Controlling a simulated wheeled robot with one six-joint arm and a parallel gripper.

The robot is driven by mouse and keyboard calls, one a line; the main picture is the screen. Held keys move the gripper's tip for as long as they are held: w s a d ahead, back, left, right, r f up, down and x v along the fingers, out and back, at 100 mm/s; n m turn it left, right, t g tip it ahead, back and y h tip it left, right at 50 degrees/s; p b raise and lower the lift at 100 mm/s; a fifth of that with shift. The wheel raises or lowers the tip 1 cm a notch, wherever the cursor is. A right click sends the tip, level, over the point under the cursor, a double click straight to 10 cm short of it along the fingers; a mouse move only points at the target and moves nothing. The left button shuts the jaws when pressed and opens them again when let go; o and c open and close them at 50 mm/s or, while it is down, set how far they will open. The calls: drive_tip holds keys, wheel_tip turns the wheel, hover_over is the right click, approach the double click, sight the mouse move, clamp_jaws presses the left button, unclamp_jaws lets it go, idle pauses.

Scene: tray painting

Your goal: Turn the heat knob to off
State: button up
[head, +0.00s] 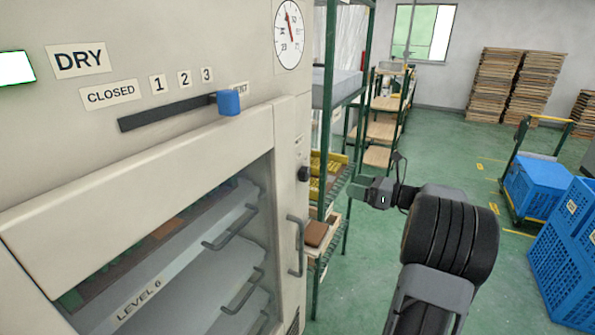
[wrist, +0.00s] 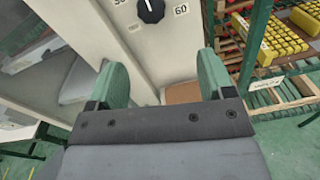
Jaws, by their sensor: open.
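The heat knob (head: 304,174) is a small black knob on the right edge of the cream cabinet front. In the wrist view the knob (wrist: 151,10) shows a white pointer mark, with a 60 label to its right and a partly cut-off label to its left. Its upper part and any off label are out of that frame. My gripper (head: 362,189) is to the right of the knob, apart from it. In the wrist view my gripper (wrist: 162,66) has its two green fingers spread with nothing between them, and the knob lies beyond their tips.
The cabinet (head: 180,30) has a glass door with a vertical handle (head: 297,245) below the knob. A blue slider (head: 228,103) sits at the right end of its slot. A green shelf rack (head: 325,120) stands close behind my gripper. Blue crates (head: 565,250) are at right.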

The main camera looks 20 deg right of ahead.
sight(308, 174)
drive_tip(key=shift+m+y, duration=0.3)
drive_tip(key=shift+m, duration=0.1)
drive_tip(key=x, duration=0.5)
drive_tip(key=p+x, duration=0.1)
drive_tip(key=x, duration=0.8)
drive_tip(key=shift+a, duration=0.6)
drive_tip(key=shift+s, duration=0.1)
drive_tip(key=shift+c, duration=0.3)
